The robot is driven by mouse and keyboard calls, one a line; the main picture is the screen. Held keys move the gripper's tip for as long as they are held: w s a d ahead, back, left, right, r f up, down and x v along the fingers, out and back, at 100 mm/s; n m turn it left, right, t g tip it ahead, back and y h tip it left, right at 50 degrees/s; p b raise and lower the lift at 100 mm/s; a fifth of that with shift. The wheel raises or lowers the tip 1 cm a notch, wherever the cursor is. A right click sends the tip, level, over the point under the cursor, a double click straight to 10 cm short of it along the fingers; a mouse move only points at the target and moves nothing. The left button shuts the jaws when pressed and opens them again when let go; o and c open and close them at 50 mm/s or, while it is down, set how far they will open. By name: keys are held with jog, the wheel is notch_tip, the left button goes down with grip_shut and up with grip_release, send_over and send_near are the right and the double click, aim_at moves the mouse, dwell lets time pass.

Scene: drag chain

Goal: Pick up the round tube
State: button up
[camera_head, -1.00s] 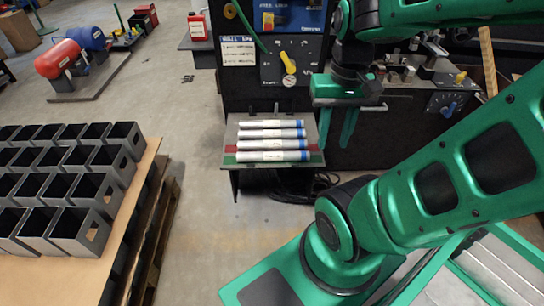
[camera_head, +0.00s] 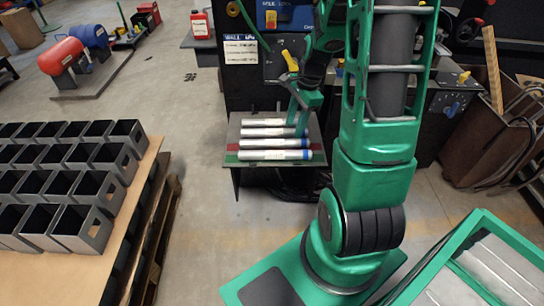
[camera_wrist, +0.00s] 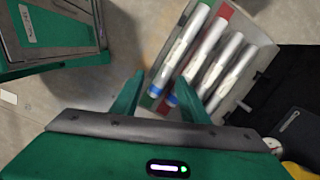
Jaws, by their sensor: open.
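Several white round tubes with blue ends lie side by side on a small low table (camera_head: 233,130). The tubes also show in the wrist view, where one tube (camera_wrist: 182,45) lies closest to the fingers. My gripper (camera_head: 298,116) is by the blue ends of the tubes, at the table's right side.
A pallet with a board (camera_head: 98,262) carrying rows of grey open boxes stands at the left. A black machine panel (camera_head: 240,88) rises behind the table. Bare floor lies between the pallet and the table.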

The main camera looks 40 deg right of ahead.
jog(key=w+f+m+y, duration=0.1)
jog(key=w+f+m, duration=0.3)
jog(key=f, duration=0.2)
send_over(276, 151)
jog(key=s+d, duration=0.1)
jog(key=d, duration=0.1)
jog(key=shift+t, duration=0.4)
notch_tip(276, 151, down, 6)
jog(key=shift+s+a+r, duration=0.1)
jog(key=shift+a+r, duration=0.05)
jog(key=shift+a+x, duration=0.15)
jog(key=shift+x, duration=1.2)
jog(key=shift+a+x, duration=0.15)
jog(key=shift+x, duration=1.2)
jog(key=shift+c, duration=0.2)
grip_shut()
